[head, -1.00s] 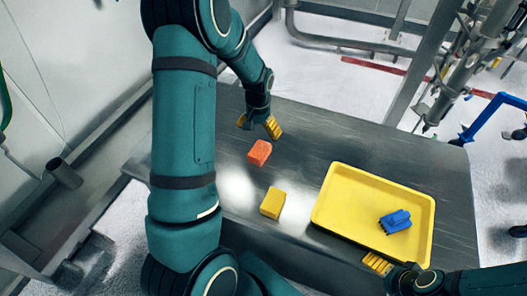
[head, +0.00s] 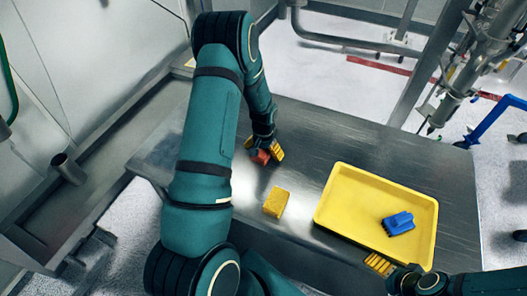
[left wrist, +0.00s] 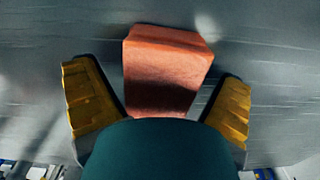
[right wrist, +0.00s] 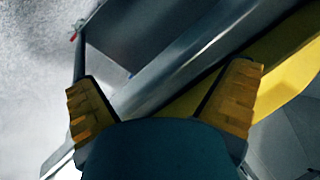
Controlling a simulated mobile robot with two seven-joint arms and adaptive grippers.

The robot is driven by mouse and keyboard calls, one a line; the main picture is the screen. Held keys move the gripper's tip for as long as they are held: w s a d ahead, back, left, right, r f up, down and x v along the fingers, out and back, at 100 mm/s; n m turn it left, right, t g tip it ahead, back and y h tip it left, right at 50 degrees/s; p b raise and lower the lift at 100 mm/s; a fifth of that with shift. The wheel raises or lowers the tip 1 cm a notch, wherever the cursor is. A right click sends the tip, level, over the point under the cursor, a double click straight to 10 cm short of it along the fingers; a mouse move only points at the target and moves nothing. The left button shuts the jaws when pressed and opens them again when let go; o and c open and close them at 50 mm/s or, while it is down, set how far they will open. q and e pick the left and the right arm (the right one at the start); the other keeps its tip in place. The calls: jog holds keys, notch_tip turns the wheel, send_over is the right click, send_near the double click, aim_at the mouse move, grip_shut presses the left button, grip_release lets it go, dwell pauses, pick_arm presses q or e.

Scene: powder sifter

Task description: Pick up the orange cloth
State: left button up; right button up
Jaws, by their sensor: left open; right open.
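The orange cloth (head: 261,157) is a small block-like piece on the metal table, partly hidden by my left gripper in the head view. In the left wrist view the orange cloth (left wrist: 165,70) shows between and ahead of the two yellow fingers. My left gripper (head: 264,152) is open over the cloth, one finger to each side, with gaps visible between fingers and cloth. The left wrist view also shows this gripper (left wrist: 158,108). My right gripper (head: 379,264) is open and empty at the near edge of the yellow tray; it also shows in the right wrist view (right wrist: 165,100).
A yellow block-like piece (head: 276,202) lies on the metal table (head: 330,135), nearer than the orange cloth. The yellow tray (head: 328,205) to the right holds a blue object (head: 398,223). The table behind the tray is clear. A blue pipe (head: 490,120) stands beyond the table's right side.

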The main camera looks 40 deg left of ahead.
pick_arm(q)
jog(key=c, duration=1.3)
jog(key=shift+o, duration=0.2)
notch_tip(320, 180, up, 10)
jog(key=shift+r, duration=0.1)
jog(key=o, duration=0.4)
jog(key=shift+c, duration=1.3)
